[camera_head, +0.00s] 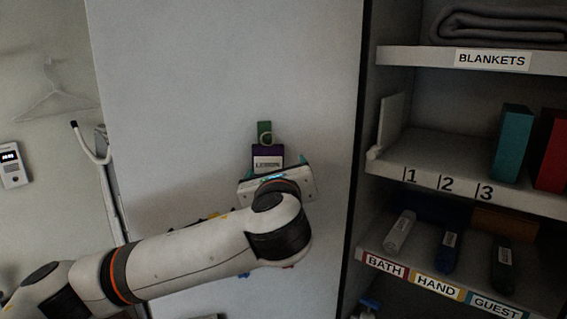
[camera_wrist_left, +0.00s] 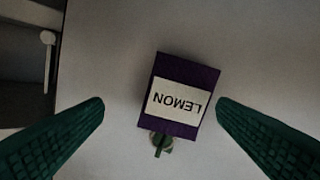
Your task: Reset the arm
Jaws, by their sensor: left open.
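My left arm comes in from the left in the head view. Its gripper (camera_head: 275,166) is open in front of the pale upright panel (camera_head: 210,90). A small purple block with a white LEMON label (camera_head: 266,158) is at the panel, just beyond the gripper. In the left wrist view, the purple block (camera_wrist_left: 185,75) is seen tilted with its label upside down. It lies between the two spread dark green fingers (camera_wrist_left: 161,103), with a gap on both sides. A green piece with a pale ring (camera_head: 265,134) sits above the block in the head view. My right gripper is not visible.
Shelves stand at the right, with a folded blanket (camera_head: 500,24), a teal box (camera_head: 511,142) and a red box (camera_head: 552,150). Labelled rolls, one white (camera_head: 400,232), lie lower down. A hanger (camera_head: 57,95) and hook (camera_head: 90,145) are at the left.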

